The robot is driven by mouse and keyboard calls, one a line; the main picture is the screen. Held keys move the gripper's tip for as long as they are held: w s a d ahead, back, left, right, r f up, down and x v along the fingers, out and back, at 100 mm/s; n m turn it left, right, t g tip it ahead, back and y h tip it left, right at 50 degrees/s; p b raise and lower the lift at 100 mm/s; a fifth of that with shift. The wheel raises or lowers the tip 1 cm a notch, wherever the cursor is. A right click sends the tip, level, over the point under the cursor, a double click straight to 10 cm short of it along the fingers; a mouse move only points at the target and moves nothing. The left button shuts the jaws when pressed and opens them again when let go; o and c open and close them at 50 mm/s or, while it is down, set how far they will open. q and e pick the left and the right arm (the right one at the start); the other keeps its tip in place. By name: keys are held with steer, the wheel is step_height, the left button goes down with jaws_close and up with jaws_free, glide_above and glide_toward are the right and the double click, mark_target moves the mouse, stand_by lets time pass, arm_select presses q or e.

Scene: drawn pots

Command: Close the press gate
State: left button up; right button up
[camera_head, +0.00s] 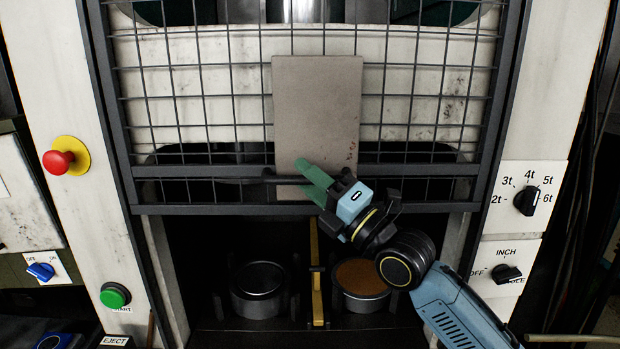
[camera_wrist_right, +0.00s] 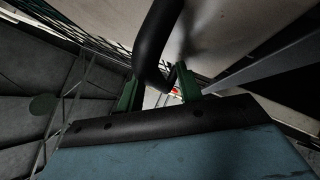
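The press gate (camera_head: 440,197) is a dark frame with wire mesh and a flat grey plate (camera_head: 317,110) on its middle. Its lower edge hangs above an open dark gap. A black bar handle (camera_head: 285,180) runs along its lower part; in the right wrist view the curved handle (camera_wrist_right: 152,45) passes between the green fingertips. My right gripper (camera_head: 318,182) is at the handle's right part, its fingers (camera_wrist_right: 158,92) apart on either side of it. Whether a finger touches the handle is hard to tell. My left gripper is not in view.
Below the gate stand a dark metal pot (camera_head: 258,290) and a pot with brown content (camera_head: 361,280), with a yellow upright strip (camera_head: 316,275) between them. Left are a red button (camera_head: 58,162) and green button (camera_head: 115,295); right are two dials (camera_head: 526,200).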

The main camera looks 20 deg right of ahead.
jaws_close()
